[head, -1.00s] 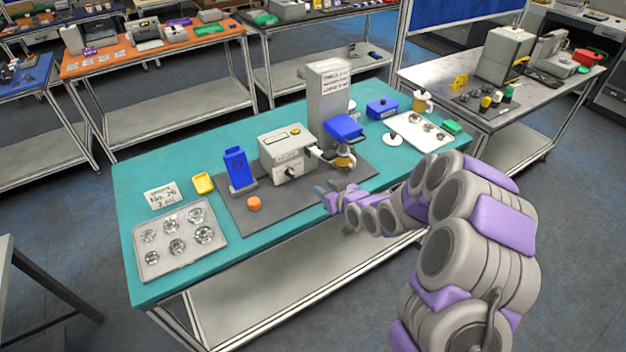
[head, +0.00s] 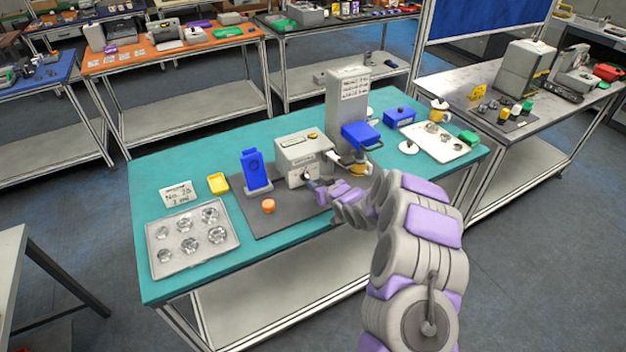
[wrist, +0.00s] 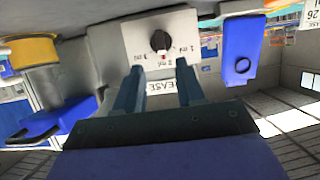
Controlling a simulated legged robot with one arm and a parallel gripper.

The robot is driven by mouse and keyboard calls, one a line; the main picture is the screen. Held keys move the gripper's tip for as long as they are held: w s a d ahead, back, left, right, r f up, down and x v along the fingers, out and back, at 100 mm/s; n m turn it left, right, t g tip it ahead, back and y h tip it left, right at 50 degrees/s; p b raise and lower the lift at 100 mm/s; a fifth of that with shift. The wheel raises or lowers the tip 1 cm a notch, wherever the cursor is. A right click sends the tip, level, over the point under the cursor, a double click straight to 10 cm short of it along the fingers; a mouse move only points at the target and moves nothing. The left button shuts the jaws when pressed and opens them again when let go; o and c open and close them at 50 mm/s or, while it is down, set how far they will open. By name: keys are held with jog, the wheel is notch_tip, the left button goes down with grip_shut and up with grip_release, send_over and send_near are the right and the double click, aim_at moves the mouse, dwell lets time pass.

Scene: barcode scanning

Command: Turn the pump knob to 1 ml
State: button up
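The pump is a grey box (head: 300,150) on the dark mat in the head view. Its dark round knob (wrist: 160,41) shows on a pale front plate (wrist: 185,27) in the wrist view. Labels of 1, 2 and 3 ml sit around the knob, with 1 ml on the picture's right and 3 ml on its left. A small light mark on the knob seems to face the 2 ml label, but it is too small to be sure. My gripper (wrist: 158,68) is open and empty, its two blue fingers spread in front of the knob, apparently not touching it.
A blue stand (head: 256,172) and an orange cap (head: 268,206) are left of the pump. A tall grey device with a blue part (head: 360,134) stands on the right. A tray of glass pieces (head: 160,268) is at the table's left.

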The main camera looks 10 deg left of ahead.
aim_at(308, 177)
jog(key=a, duration=0.1)
jog(key=w+a+f, duration=0.1)
jog(key=w+a, duration=0.1)
jog(key=shift+w+a+f, duration=0.25)
jog(key=shift+f, duration=0.1)
jog(key=shift+w+d+r, duration=0.1)
jog(key=shift+w+d, duration=0.2)
jog(key=shift+d, duration=0.25)
jog(key=shift+w+d+f, duration=0.3)
jog(key=shift+w+f, duration=0.15)
jog(key=shift+w, duration=0.3)
jog(key=shift+s+a+r, duration=0.15)
jog(key=shift+a+r, duration=0.05)
jog(key=shift+a, duration=0.35)
jog(key=shift+a+f, duration=0.1)
jog(key=shift+a, duration=0.45)
jog(key=shift+c, duration=1.1)
jog(key=shift+d, duration=0.6)
jog(key=c, duration=0.4)
jog(key=shift+a, duration=0.15)
grip_shut()
